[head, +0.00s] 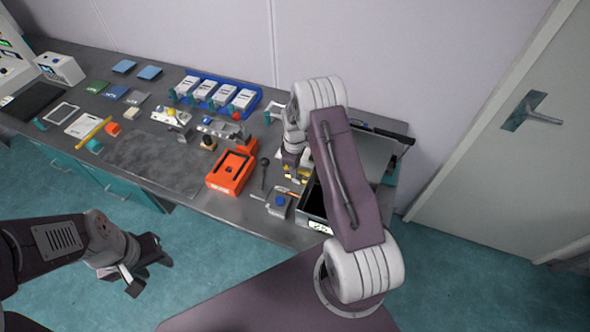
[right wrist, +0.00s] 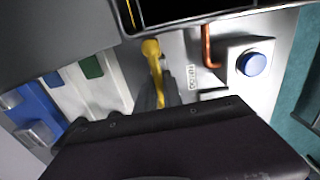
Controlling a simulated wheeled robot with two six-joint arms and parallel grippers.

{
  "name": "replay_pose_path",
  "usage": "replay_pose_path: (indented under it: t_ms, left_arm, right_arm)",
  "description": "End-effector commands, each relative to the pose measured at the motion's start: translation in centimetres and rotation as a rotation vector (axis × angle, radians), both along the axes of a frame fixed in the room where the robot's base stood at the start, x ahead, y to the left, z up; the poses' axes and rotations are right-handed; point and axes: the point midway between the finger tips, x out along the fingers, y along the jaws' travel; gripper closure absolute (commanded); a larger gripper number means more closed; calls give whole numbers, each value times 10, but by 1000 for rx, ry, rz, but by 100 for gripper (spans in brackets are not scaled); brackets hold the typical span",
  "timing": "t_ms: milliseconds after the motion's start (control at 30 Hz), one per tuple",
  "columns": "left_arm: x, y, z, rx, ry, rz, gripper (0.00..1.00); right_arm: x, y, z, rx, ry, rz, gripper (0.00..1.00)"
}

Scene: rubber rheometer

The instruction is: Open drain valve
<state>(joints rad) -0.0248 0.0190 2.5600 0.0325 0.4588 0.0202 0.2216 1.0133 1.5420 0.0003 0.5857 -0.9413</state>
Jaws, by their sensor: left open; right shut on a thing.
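The yellow drain valve handle (right wrist: 153,58) shows in the right wrist view, pointing away from a grey panel beside a small printed label (right wrist: 192,77). My right gripper (right wrist: 163,92) is shut on the yellow handle; its fingers and dark body hide the lower part of it. In the head view my right gripper (head: 291,171) is at the left side of an open dark tank (head: 313,205), mostly covered by my own arm. My left gripper (head: 148,272) is open and empty, out over the floor in front of the bench.
A blue button (right wrist: 252,64) on a grey box and a copper pipe (right wrist: 208,48) are close to the right of the handle. An orange tray (head: 231,172) lies left of the tank. A blue rack (head: 216,95) stands behind. The tank's lid (head: 372,152) is raised.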

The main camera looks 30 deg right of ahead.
Motion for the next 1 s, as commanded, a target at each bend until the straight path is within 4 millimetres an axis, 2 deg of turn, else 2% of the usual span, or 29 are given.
replay_pose_path:
  t_ms: [333, 367, 400, 433, 767, 867, 1000]
  left_arm:
    - [0, 0, 0, 0, 0, 0, 57]
    - [0, 0, 0, 0, 0, 0, 57]
    - [0, 0, 0, 0, 0, 0, 57]
    - [0, 0, 0, 0, 0, 0, 57]
    - [0, 0, -1, 0, 0, 0, 57]
    - [0, 0, -4, 0, 0, 0, 57]
    - [0, 0, -9, 0, 0, 0, 57]
  right_arm:
    - [0, 1, -1, 0, 1, 5, 100]
    - [0, 1, -1, 0, 1, 6, 81]
    - [0, 1, -1, 0, 1, 5, 70]
    - [0, 1, -1, 0, 1, 5, 67]
    - [0, 0, 4, -1, -1, 3, 67]
    - [1, 0, 20, -1, -3, 3, 67]
    - [1, 0, 52, -1, -3, 4, 67]
